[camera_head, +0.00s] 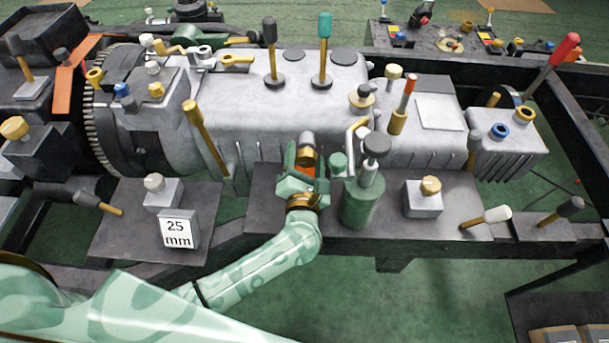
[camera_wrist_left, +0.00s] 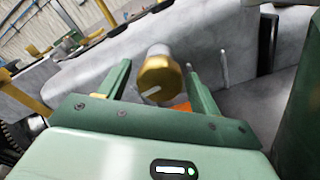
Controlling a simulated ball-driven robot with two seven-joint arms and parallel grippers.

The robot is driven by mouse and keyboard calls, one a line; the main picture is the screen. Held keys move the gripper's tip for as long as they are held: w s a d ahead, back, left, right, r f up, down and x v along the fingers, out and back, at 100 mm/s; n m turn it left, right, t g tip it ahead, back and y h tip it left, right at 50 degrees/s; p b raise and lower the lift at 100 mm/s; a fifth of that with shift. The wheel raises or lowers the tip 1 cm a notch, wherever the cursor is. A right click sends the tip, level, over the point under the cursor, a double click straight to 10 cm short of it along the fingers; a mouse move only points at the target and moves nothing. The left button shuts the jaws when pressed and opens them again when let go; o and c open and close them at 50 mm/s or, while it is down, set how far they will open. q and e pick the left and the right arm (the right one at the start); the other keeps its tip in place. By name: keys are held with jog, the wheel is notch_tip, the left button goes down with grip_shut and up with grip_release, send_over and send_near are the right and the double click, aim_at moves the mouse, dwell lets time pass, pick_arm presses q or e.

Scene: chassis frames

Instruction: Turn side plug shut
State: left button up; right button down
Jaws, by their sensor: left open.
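The side plug shows in the left wrist view as a round gold cap with a white mark on its face and a grey end behind it (camera_wrist_left: 160,74). In the head view I take it to be the grey and gold piece (camera_head: 307,141) on the near side of the grey gearbox housing (camera_head: 270,110). My left gripper (camera_head: 306,160) is open there. In the left wrist view its two green fingers (camera_wrist_left: 160,88) stand on either side of the plug, with visible gaps. The far ends of the fingers and the plug's seat are partly hidden. My right gripper is not in view.
A green cylinder with a dark knob (camera_head: 360,200) stands close to the right of my left gripper. A gold-handled lever (camera_head: 206,138) leans to its left. A grey block marked 25 mm (camera_head: 178,230) sits on the left plate. Green floor (camera_head: 340,290) lies in front.

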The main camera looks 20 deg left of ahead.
pick_arm(q)
jog(key=p+v, duration=0.1)
jog(key=v, duration=1.5)
jog(key=shift+p, duration=0.3)
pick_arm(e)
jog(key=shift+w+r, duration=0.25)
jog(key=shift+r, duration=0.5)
pick_arm(q)
jog(key=w+a+n+b, duration=0.1)
jog(key=w+n+b, duration=0.1)
jog(key=w, duration=0.2)
jog(key=w+a+n+b, duration=0.1)
jog(key=w+n+b, duration=0.1)
jog(key=w, duration=0.3)
jog(key=w+a+n+b, duration=0.2)
jog(key=w+b, duration=0.1)
jog(key=w, duration=0.2)
jog(key=shift+w, duration=0.15)
jog(key=shift+w+a, duration=0.1)
jog(key=shift+w, duration=0.2)
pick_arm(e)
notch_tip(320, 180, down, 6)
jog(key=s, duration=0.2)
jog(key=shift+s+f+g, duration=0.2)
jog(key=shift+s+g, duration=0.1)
